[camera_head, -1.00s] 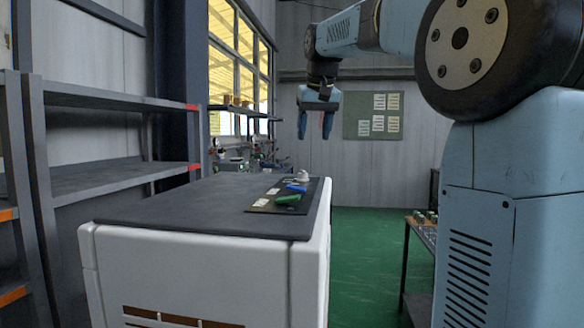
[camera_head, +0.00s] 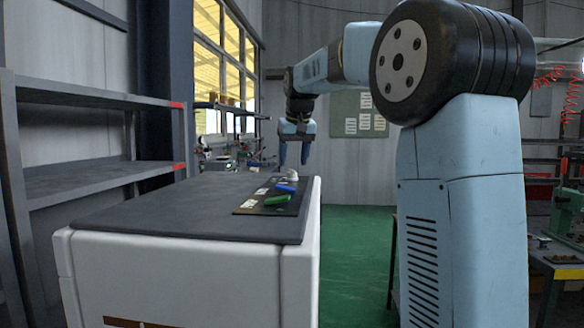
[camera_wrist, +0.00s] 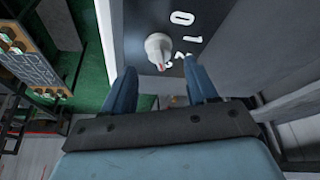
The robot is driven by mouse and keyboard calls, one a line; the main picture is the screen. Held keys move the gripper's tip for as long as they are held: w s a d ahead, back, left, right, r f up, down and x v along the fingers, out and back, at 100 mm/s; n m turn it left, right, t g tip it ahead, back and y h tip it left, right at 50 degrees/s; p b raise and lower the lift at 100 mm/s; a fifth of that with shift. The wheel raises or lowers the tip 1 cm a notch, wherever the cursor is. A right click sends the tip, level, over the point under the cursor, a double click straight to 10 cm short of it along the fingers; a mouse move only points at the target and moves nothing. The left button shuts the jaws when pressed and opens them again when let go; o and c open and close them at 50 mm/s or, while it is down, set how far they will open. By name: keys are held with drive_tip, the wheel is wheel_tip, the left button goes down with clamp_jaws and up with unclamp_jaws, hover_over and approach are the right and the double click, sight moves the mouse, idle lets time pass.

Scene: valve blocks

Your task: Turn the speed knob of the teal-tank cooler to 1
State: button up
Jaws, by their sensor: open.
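The cooler is a white cabinet (camera_head: 180,275) with a dark top; no teal tank shows. A pale round speed knob (camera_head: 292,174) stands at the far end of the dark control panel (camera_head: 245,210). In the wrist view, the knob (camera_wrist: 157,46) has a red mark toward the lower edge, near a partly hidden number that looks like 3. The white numbers 0 (camera_wrist: 181,18) and 1 (camera_wrist: 192,39) lie to its right. My gripper (camera_head: 294,158) is open and empty, just above the knob, fingers pointing down. In the wrist view, my gripper (camera_wrist: 160,68) has its fingertips below the knob, apart from it.
A green lever (camera_head: 276,199) and a blue lever (camera_head: 286,187) sit on the same panel, nearer than the knob. Metal shelves (camera_head: 90,180) stand at left. A workbench (camera_head: 556,262) stands at right. Green floor (camera_head: 350,245) is open beyond the cooler.

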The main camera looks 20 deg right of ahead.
sight(292, 170)
drive_tip(key=shift+x, duration=1.65)
drive_tip(key=shift+c, duration=0.2)
drive_tip(key=c, duration=1)
drive_tip(key=shift+o, duration=0.2)
